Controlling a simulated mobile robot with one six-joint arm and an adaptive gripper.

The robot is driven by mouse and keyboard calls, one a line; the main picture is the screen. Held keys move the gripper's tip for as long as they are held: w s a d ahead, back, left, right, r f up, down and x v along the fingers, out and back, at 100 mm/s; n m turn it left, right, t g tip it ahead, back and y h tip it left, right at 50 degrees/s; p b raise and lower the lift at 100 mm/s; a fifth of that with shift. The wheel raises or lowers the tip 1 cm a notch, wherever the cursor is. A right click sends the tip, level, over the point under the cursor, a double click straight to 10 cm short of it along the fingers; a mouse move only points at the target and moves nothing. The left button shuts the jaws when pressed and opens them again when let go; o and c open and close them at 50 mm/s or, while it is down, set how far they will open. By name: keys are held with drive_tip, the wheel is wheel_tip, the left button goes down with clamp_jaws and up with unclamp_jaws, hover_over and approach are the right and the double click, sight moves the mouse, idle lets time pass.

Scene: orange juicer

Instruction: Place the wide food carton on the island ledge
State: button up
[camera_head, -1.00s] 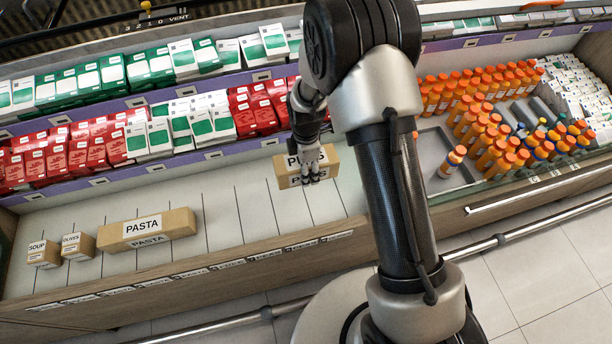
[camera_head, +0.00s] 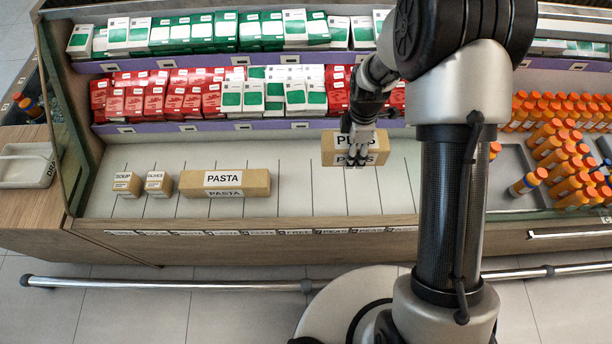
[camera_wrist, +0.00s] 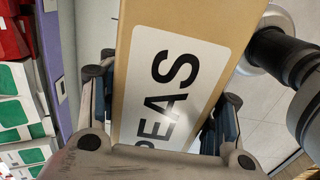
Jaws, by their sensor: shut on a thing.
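A brown carton labelled PEAS (camera_head: 382,150) is held in my gripper (camera_head: 357,158), its long side running left to right in the head view. In the wrist view the PEAS carton (camera_wrist: 192,65) fills the middle, between the two fingers of my gripper (camera_wrist: 160,95). The carton shows over the back part of a pale slotted ledge (camera_head: 300,195); its exact height above the ledge cannot be told. A longer brown carton labelled PASTA (camera_head: 262,183) rests on the ledge to the left. My arm hides part of the ledge on the right.
Small SOUP (camera_head: 127,184) and OLIVES (camera_head: 159,184) cartons stand left of PASTA. Red and green packs (camera_head: 180,95) fill the shelves behind. Orange-capped bottles (camera_head: 565,150) stand at the right. A wooden counter with a white tray (camera_head: 25,165) is at the far left.

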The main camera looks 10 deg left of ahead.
sight(346, 187)
drive_tip(key=f+b, duration=0.1)
drive_tip(key=f, duration=0.5)
drive_tip(key=f+b, duration=0.2)
drive_tip(key=f, duration=0.5)
drive_tip(key=f+b, duration=0.2)
drive_tip(key=f, duration=0.5)
drive_tip(key=shift+d, duration=0.35)
drive_tip(key=shift+f+b, duration=0.25)
drive_tip(key=shift+b, duration=0.15)
drive_tip(key=o, duration=1.2)
drive_tip(key=shift+r, duration=0.1)
drive_tip(key=shift+r, duration=0.1)
